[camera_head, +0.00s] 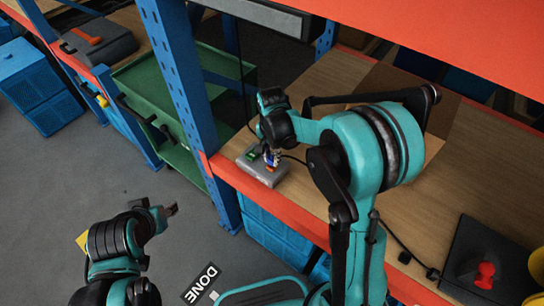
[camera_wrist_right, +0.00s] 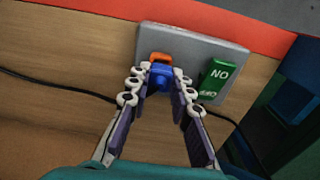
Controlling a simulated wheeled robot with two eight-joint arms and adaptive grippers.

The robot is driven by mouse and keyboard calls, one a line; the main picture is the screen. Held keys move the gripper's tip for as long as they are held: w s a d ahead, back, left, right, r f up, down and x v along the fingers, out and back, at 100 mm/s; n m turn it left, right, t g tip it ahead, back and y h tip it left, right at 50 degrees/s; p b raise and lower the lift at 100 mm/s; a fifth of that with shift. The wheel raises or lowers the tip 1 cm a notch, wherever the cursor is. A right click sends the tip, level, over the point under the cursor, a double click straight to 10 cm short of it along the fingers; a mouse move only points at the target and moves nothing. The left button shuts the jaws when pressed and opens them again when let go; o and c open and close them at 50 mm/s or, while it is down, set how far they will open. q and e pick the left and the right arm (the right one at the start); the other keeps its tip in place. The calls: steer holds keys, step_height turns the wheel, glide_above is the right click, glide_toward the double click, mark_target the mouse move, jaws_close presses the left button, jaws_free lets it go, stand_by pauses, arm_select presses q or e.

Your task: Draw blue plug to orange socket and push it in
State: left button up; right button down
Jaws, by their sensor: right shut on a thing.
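The blue plug (camera_wrist_right: 158,80) is between the fingertips of my right gripper (camera_wrist_right: 161,78) in the right wrist view. The gripper is shut on it. The plug lies right against the orange socket (camera_wrist_right: 161,57) on a grey box. I cannot tell how deep it sits in the socket. In the head view my right gripper (camera_head: 272,156) is low over the grey box (camera_head: 262,171), and the plug shows as a small blue spot (camera_head: 268,150). My left gripper (camera_head: 171,210) is above the floor, far from the plug; its jaw opening is unclear.
A dark cable (camera_wrist_right: 50,88) runs across the wooden shelf. A blue rack post (camera_head: 180,90) stands left of the box. A red knob (camera_head: 486,274) is at far right.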

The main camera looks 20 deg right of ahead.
steer(key=shift+f, duration=0.15)
stand_by(0.5)
steer(key=shift+f+b, duration=0.75)
steer(key=shift+b, duration=0.05)
steer(key=c, duration=1.3)
jaws_free()
steer(key=shift+o, duration=0.4)
steer(key=o, duration=0.4)
steer(key=shift+r, duration=0.1)
step_height(320, 180, up, 9)
steer(key=p, duration=0.6)
steer(key=shift+f, duration=0.2)
